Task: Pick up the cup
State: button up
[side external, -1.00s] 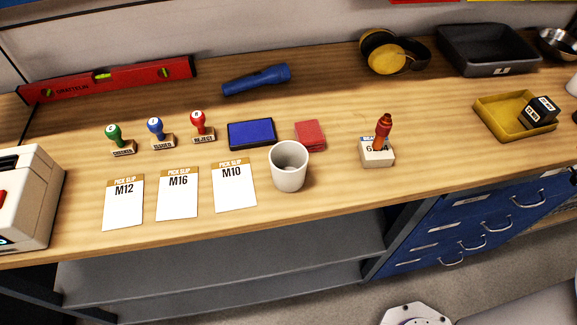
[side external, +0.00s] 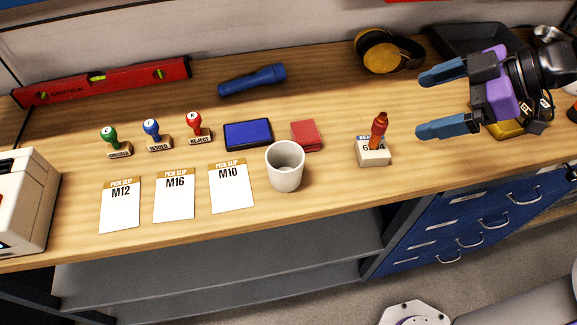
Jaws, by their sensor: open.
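A white cup (side external: 285,168) stands upright and open-topped on the wooden bench, near its front edge and about the middle of the view. My gripper (side external: 443,102) is at the right, above the bench, with its two blue fingers spread apart and pointing left. Nothing is between the fingers. The gripper is well to the right of the cup and does not touch it. It hides part of a yellow tray and a dark bin behind it.
A small box with a red-orange tool (side external: 378,131) stands between cup and gripper. A red pad (side external: 307,135), blue ink pad (side external: 248,134) and M10 slip (side external: 231,186) lie close to the cup. Yellow ear muffs (side external: 388,52) and a blue torch (side external: 252,80) lie farther back.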

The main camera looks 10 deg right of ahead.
jog(key=a+n+g+y, duration=0.2)
jog(key=a+y, duration=0.3)
jog(key=a, duration=0.3)
send_near(268, 161)
jog(key=x, duration=0.8)
jog(key=shift+a+f, duration=0.1)
jog(key=shift+a, duration=0.2)
jog(key=c, duration=1.1)
